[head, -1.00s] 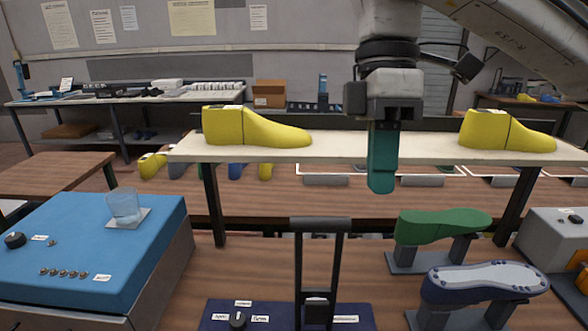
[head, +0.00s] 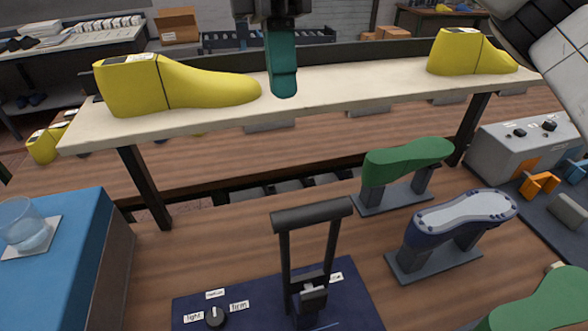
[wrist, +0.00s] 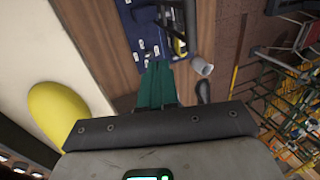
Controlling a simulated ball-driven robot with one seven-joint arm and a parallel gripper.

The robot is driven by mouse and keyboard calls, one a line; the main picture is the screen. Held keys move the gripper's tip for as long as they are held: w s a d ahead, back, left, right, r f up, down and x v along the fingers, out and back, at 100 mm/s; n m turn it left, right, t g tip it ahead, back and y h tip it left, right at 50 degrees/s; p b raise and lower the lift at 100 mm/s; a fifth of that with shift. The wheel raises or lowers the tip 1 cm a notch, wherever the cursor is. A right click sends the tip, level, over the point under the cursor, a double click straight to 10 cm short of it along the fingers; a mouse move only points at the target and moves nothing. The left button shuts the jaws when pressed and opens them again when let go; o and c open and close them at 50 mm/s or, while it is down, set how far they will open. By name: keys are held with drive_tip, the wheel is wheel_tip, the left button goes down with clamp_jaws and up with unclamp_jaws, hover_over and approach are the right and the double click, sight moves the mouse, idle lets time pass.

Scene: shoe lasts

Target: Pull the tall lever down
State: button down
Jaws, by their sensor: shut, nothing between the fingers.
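The tall lever (head: 312,215) stands upright on a dark blue panel (head: 258,300) at the front of the bench. It is a black frame with a dark grey crossbar on top. My gripper (head: 283,85) points down with its teal fingers together, empty, above and behind the lever, in front of the white shelf. It is apart from the lever. In the wrist view my gripper's teal fingers (wrist: 157,85) reach toward the blue panel, whose labels show small at the top.
A yellow last (head: 165,85) sits on the white shelf (head: 340,98) left of my gripper, another (head: 465,52) at right. A green shoe form (head: 405,160) and a navy one (head: 460,215) stand right of the lever. A glass (head: 24,225) stands on the blue box at left.

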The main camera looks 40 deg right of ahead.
drive_tip(key=shift+f, duration=0.1)
drive_tip(key=s+a+f+p, duration=0.1)
drive_tip(key=s+a+f, duration=0.1)
drive_tip(key=s+f, duration=0.4)
drive_tip(key=shift+w+x, duration=0.3)
drive_tip(key=shift+x, duration=1.75)
drive_tip(key=shift+a+f, duration=0.15)
drive_tip(key=shift+a, duration=0.1)
